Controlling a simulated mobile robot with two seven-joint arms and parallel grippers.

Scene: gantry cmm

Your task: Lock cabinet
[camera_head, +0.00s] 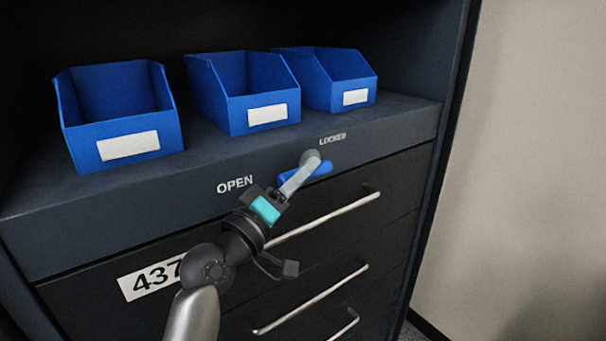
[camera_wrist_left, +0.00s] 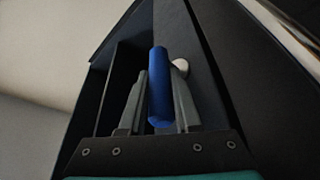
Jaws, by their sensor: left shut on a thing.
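The dark cabinet (camera_head: 405,133) has a lock handle with a blue grip (camera_head: 320,170) and a round grey hub (camera_head: 310,156) on its front ledge. The word OPEN (camera_head: 235,185) is printed to the left of the handle, and LOCKED (camera_head: 332,139) just above and right of the hub. My left gripper (camera_head: 298,178) reaches up from below with its fingers at the handle, hiding part of it. In the left wrist view, the blue grip (camera_wrist_left: 159,85) lies between the two fingers of my left gripper (camera_wrist_left: 160,95), which is shut on it. My right gripper is not in view.
Three blue bins (camera_head: 125,128) with white labels stand on the shelf above the ledge. Drawers with long silver bar handles (camera_head: 315,298) lie below, close to my arm. A 437 label (camera_head: 150,279) is at lower left. A bare pale wall (camera_head: 530,150) stands at right.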

